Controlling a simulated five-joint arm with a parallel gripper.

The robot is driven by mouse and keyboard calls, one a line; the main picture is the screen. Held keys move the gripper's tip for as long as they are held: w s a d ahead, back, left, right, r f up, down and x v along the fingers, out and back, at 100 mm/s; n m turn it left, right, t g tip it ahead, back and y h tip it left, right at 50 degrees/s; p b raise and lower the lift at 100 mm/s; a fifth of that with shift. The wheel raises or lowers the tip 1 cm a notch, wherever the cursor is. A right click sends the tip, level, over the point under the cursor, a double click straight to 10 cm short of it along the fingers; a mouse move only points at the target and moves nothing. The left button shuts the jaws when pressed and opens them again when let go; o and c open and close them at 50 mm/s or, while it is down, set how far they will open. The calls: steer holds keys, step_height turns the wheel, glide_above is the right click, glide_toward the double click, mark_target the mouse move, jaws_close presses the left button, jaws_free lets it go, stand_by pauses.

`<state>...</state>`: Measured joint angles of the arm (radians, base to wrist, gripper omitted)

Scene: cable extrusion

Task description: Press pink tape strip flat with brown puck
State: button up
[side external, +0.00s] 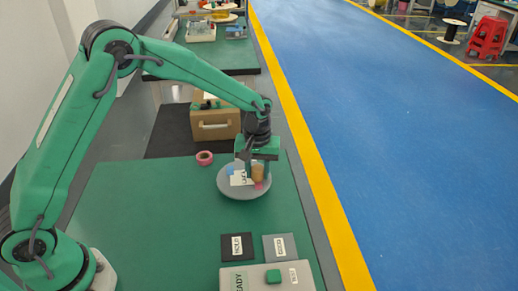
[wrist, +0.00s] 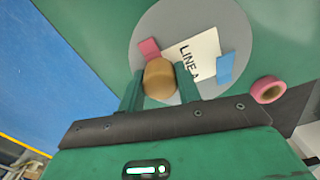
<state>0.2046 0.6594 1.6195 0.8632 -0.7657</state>
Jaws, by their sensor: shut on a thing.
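The brown puck (wrist: 160,78) is between the two fingers of my gripper (wrist: 160,88), which is shut on it. It also shows in the side external view (side external: 257,173), under my gripper (side external: 257,165). The puck is over a round grey plate (side external: 232,188) on the green table. The pink tape strip (wrist: 149,49) lies at the edge of a white card marked "LINE A" (wrist: 197,52), right beside the puck in the wrist view. A blue strip (wrist: 225,69) is at the card's other end. Whether the puck touches the strip I cannot tell.
A pink tape roll (side external: 204,158) lies behind the plate. Dark (side external: 237,247) and grey (side external: 280,247) labelled squares and a box with a green button (side external: 273,276) are at the front. The table's left part is clear.

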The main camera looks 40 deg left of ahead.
stand_by(0.6)
steer(key=shift+r, duration=3.5)
steer(key=shift+a, duration=0.1)
